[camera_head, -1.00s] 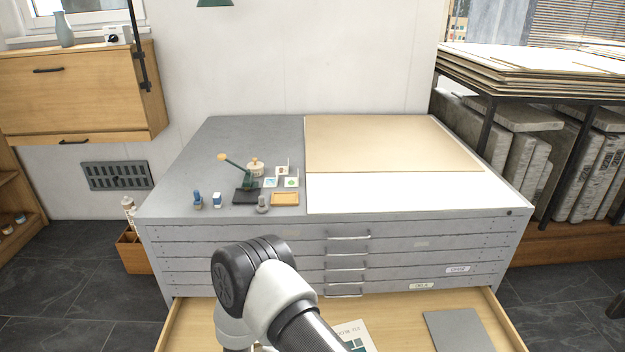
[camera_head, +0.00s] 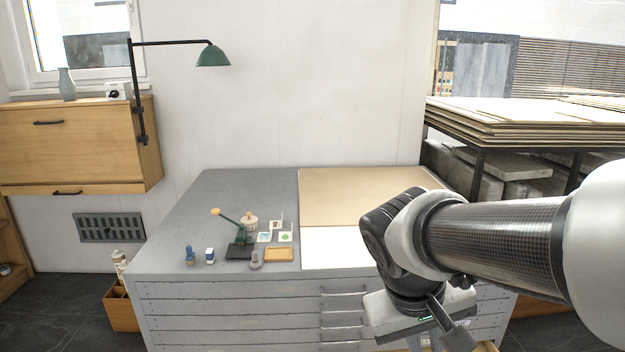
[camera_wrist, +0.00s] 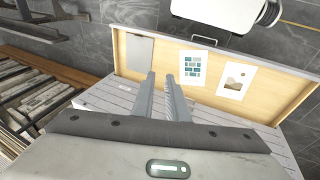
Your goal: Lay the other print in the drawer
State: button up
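The open drawer (camera_wrist: 125,62) of the grey plan cabinet shows in the wrist view. Inside lie a print with teal squares (camera_wrist: 193,68) near the middle and a print with a brown landscape (camera_wrist: 236,80) to its right. Both lie apart on the drawer floor. My gripper (camera_wrist: 161,74) is above the drawer's cabinet side, its fingers a little apart with nothing seen between them. In the head view my gripper (camera_head: 448,328) is in front of the cabinet at the right. There, the drawer is mostly out of frame or hidden by my arm.
A grey plate (camera_wrist: 139,52) lies at the drawer's left end. The grey cabinet top (camera_head: 230,190) holds a tan board (camera_head: 340,190), a white sheet (camera_head: 335,250), a small green press (camera_head: 240,236) and several small cards and stamps. A green lamp (camera_head: 213,56) hangs from the wall.

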jog(key=s+a+r+t+y+p, duration=0.1)
jog(key=s+r+p, duration=0.1)
jog(key=r+p, duration=0.8)
jog(key=s+a+r+t+y+p, duration=0.2)
jog(key=r+p, duration=0.8)
jog(key=r, duration=0.5)
jog(key=shift+s+m+y, duration=0.25)
jog(key=shift+m+y, duration=0.05)
jog(key=shift+m, duration=0.1)
